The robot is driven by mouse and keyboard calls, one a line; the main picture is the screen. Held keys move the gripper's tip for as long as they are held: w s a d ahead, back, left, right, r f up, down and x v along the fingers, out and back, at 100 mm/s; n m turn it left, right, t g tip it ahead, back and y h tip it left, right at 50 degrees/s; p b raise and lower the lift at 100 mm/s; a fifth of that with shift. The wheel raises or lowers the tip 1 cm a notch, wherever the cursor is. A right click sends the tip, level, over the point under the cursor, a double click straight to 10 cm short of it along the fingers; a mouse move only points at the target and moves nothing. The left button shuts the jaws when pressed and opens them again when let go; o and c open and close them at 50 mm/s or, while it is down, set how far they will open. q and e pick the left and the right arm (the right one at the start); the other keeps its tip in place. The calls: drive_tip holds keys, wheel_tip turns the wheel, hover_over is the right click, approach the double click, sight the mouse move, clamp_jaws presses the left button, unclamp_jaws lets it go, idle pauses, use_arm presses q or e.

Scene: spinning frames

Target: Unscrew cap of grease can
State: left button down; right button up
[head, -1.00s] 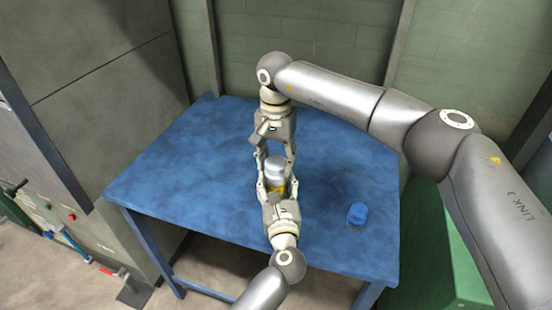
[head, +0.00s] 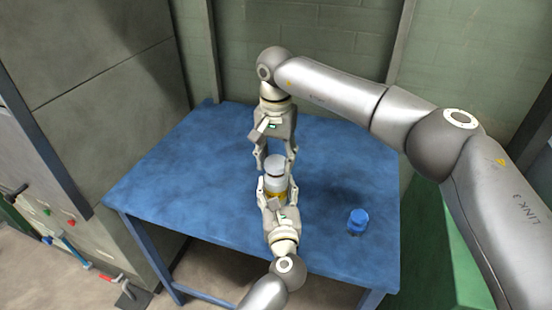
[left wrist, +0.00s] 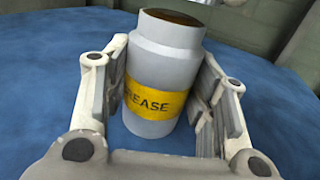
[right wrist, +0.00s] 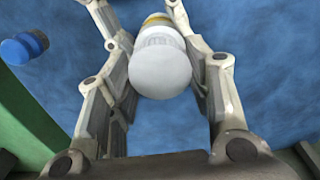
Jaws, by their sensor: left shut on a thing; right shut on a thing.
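A grey grease can (left wrist: 155,75) with a yellow label fills the middle of the left wrist view; its top shows a dark brown opening. My left gripper (head: 275,191) is shut around the can's sides. I cannot tell whether the can touches the table. The pale round cap (right wrist: 160,68) sits between the fingers of my right gripper (right wrist: 163,75), which is shut on it from the far side. The cap (head: 275,160) appears above the can in the head view, and the gap between them is hard to judge there.
A blue table (head: 165,180) bears everything, with free room left and right of the can. A wall lies behind and a grey cabinet (head: 90,90) at the left.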

sight(276, 162)
drive_tip(key=shift+r, duration=0.1)
drive_tip(key=shift+r, duration=1.95)
use_arm(q)
drive_tip(key=c, duration=0.5)
unclamp_jaws()
